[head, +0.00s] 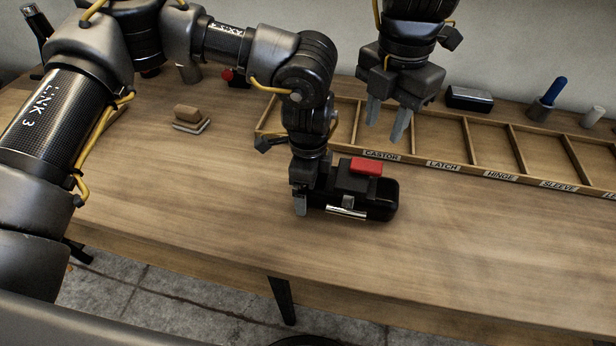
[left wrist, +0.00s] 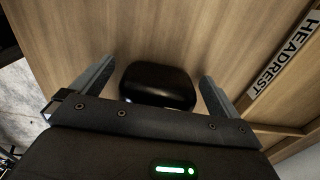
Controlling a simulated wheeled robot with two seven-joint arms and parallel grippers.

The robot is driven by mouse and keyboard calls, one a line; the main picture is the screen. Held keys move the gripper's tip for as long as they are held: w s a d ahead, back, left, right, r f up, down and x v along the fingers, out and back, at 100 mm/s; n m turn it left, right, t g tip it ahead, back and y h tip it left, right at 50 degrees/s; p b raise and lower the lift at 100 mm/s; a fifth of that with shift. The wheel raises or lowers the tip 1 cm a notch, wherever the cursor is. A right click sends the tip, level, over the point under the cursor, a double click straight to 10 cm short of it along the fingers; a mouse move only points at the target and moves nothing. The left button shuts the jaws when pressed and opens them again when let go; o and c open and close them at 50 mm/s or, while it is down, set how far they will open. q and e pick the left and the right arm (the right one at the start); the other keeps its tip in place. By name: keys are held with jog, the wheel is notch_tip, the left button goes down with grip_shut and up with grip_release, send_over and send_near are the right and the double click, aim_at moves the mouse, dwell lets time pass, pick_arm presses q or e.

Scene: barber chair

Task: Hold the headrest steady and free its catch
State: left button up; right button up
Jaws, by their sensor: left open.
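The headrest (head: 385,201) is a black padded block lying on the wooden bench, with a silver metal strip along its near side. A black piece with a red top (head: 366,167), perhaps the catch, sits on it. My left gripper (head: 302,203) points down at the headrest's left end. In the left wrist view, its fingers stand apart on either side of the black end of the headrest (left wrist: 158,84), with gaps on both sides. My right gripper (head: 388,120) hangs above the divided tray, fingers apart and empty, behind and above the headrest.
A shallow wooden tray (head: 408,159) with labelled compartments (CASTOR, LATCH, HINGE, SLEEVE) runs along the back. A brown-and-white brush-like block (head: 190,119) lies at left. A black box (head: 469,98) and a cup with a blue handle (head: 543,106) stand behind the tray. The bench right of the headrest is clear.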

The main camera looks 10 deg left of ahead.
pick_arm(q)
jog(key=c, duration=1.5)
